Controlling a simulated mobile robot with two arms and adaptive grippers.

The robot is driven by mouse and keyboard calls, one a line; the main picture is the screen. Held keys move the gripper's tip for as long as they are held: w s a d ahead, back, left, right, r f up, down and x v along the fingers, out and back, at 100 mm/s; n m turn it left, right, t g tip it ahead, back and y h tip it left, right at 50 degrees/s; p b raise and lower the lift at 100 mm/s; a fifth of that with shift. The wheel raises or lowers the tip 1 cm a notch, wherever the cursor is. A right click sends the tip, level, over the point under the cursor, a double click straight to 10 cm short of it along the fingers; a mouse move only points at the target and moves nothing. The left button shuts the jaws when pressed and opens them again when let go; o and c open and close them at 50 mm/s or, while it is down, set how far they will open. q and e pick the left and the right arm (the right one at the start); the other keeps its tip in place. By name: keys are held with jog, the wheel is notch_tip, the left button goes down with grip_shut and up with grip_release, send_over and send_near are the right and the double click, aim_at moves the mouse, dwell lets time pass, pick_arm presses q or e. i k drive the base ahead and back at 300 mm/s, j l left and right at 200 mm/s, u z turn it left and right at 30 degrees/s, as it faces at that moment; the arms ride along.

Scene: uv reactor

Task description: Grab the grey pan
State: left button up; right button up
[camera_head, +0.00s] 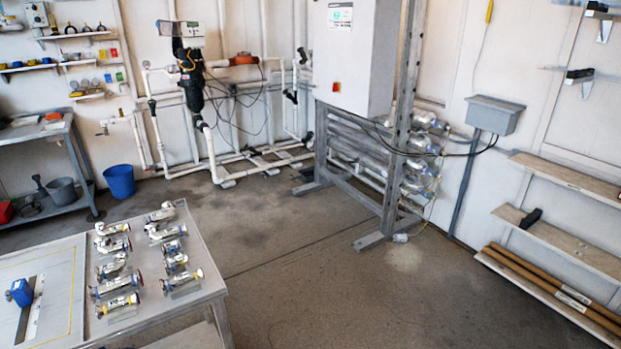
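No thing in view is plainly a grey pan. On the lower shelf of the bench at the far left stands a grey bucket-like vessel (62,191). Beside it lies a low, dark, round object (30,208), too small to make out. I cannot tell whether either is the pan. Neither of my grippers is in view.
A blue bucket (120,181) stands on the floor right of the bench (20,134). A near table (205,262) holds several metal valve fittings. A rack with a white cabinet (345,60) stands mid-room. Shelves (565,240) line the right wall. The floor between is clear.

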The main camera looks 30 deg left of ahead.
aim_at(307, 175)
jog(key=i, duration=0.55)
jog(key=i+u, duration=0.2)
jog(key=i, duration=0.35)
jog(key=i+l+u, duration=0.15)
jog(key=i, duration=0.35)
jog(key=i+l+u, duration=0.2)
jog(key=i, duration=0.35)
jog(key=i+j+u, duration=0.25)
jog(key=i+u, duration=0.7)
jog(key=i+l+u, duration=0.1)
jog(key=i+u, duration=0.35)
jog(key=i, duration=0.15)
jog(key=i+z, duration=0.15)
jog(key=i, duration=0.3)
jog(key=i+j+z, duration=0.15)
jog(key=i, duration=0.3)
jog(key=i+j+z, duration=0.1)
jog(key=i, duration=0.3)
jog(key=i+j+z, duration=0.15)
jog(key=i, duration=0.3)
jog(key=j, duration=0.1)
